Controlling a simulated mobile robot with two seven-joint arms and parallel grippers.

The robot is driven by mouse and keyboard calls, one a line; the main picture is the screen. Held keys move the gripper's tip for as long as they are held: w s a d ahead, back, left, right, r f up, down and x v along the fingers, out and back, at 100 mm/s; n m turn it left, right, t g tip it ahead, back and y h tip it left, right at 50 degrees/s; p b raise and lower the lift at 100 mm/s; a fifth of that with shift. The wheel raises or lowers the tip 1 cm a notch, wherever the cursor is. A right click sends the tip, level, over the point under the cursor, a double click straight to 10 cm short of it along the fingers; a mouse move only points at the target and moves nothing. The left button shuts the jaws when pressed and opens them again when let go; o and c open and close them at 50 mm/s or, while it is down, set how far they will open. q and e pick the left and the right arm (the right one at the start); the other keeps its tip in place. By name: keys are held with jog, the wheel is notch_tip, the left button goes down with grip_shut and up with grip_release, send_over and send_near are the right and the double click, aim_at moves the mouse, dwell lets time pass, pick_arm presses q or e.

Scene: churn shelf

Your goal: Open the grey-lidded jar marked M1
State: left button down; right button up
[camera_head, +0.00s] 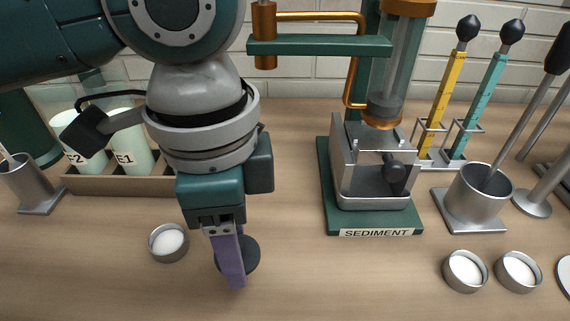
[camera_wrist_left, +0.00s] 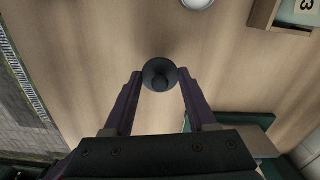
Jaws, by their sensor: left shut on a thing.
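My left gripper (camera_head: 236,278) points down over the table at lower centre in the head view. Its purple fingers are shut on a dark grey round lid (camera_head: 251,257). In the left wrist view the lid (camera_wrist_left: 160,86) has a round knob and sits between the two fingertips. I cannot tell whether a jar body is beneath it, or whether it touches the table. No M1 marking is readable. A small grey-rimmed round container (camera_head: 168,243) with white content stands open to the left of the gripper. My right gripper is not in view.
A green stand marked SEDIMENT (camera_head: 375,220) stands right of the gripper. A metal mortar (camera_head: 470,200) and two small cups of white content (camera_head: 465,271) are further right. A tray with cups E2 and E1 (camera_head: 125,184) is behind left. The front table is mostly clear.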

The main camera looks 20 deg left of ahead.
pick_arm(q)
notch_tip(320, 180, down, 5)
jog(key=shift+r+b, duration=0.15)
jog(key=shift+b, duration=0.5)
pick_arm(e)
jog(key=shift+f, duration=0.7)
pick_arm(q)
jog(key=shift+r, duration=0.1)
jog(key=shift+c, duration=1)
grip_release()
